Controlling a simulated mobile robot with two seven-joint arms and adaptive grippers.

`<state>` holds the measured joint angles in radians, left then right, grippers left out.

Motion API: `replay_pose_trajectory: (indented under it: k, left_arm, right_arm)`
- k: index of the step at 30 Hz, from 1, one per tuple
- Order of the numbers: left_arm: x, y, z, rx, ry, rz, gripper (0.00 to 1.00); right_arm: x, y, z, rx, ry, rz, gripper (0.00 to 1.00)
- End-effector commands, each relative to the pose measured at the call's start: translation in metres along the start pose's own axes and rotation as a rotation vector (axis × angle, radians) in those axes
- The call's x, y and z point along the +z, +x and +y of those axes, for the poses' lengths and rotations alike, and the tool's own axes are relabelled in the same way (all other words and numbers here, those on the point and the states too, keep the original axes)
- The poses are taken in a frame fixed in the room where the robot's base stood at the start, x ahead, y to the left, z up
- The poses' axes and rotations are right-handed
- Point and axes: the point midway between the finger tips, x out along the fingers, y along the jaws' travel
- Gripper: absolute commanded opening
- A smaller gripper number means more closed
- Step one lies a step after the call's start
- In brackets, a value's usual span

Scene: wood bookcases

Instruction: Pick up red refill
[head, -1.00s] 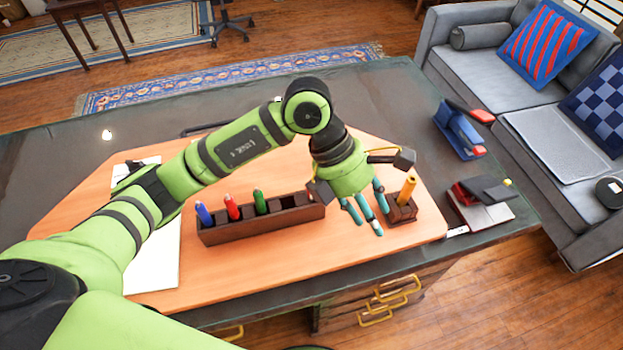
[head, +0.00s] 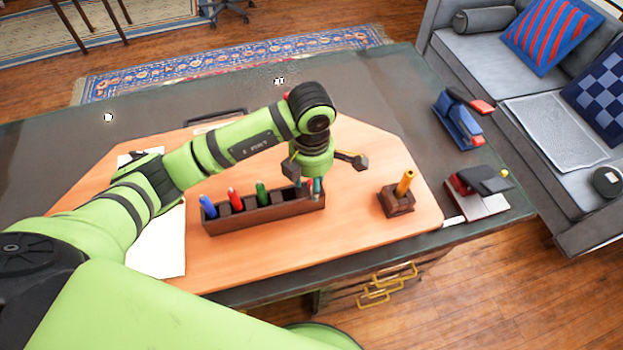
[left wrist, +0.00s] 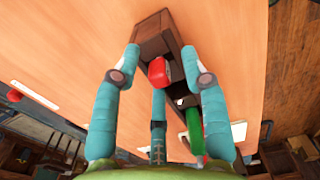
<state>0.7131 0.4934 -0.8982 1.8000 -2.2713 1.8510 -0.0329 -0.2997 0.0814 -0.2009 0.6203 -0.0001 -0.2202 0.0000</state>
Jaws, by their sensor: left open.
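A dark wooden holder (head: 262,217) stands on the orange desk mat, with blue (head: 208,206), red (head: 235,198) and green (head: 262,192) upright pieces in its slots. My left gripper (head: 308,187) is above the holder's right end, pointing down, its teal fingers open. In the left wrist view a short red piece (left wrist: 158,71) stands near the holder's end, between the spread fingers and apparently untouched. A green piece (left wrist: 195,130) is further along, partly beside a finger. I cannot tell whether this red piece is the red one seen in the head view. My right gripper is out of view.
A small wooden block (head: 396,202) with an orange piece (head: 405,182) stands to the right. A blue stapler-like object (head: 458,125) and a red-and-black one (head: 477,190) lie at the right edge. White paper (head: 160,235) lies left. The mat between holder and block is clear.

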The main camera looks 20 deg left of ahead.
Motion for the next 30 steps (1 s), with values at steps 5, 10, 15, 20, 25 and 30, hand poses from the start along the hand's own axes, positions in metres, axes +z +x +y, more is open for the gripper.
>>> replay_pose_trajectory:
  k: [5, 10, 15, 20, 25, 30]
  left_arm:
    - [0.0, 0.001, 0.0, 0.0, 0.001, -0.001, 0.44]
    - [0.0, 0.001, 0.0, 0.0, 0.0, -0.001, 0.08]
    - [0.0, 0.001, 0.0, 0.0, 0.0, -0.001, 0.05]
    - [0.0, 0.001, 0.0, 0.001, 0.0, -0.001, 0.01]
    - [0.001, -0.004, 0.001, 0.003, -0.001, -0.003, 0.01]
    - [0.001, -0.02, 0.002, 0.006, 0.001, -0.005, 0.01]
  right_arm:
    - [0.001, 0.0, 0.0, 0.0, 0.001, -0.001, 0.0]
    - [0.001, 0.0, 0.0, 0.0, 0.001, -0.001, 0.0]
    - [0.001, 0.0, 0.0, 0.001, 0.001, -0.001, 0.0]
    - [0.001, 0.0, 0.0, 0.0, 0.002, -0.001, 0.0]
    - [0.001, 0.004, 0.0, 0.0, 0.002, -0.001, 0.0]
    - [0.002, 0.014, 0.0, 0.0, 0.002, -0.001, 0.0]
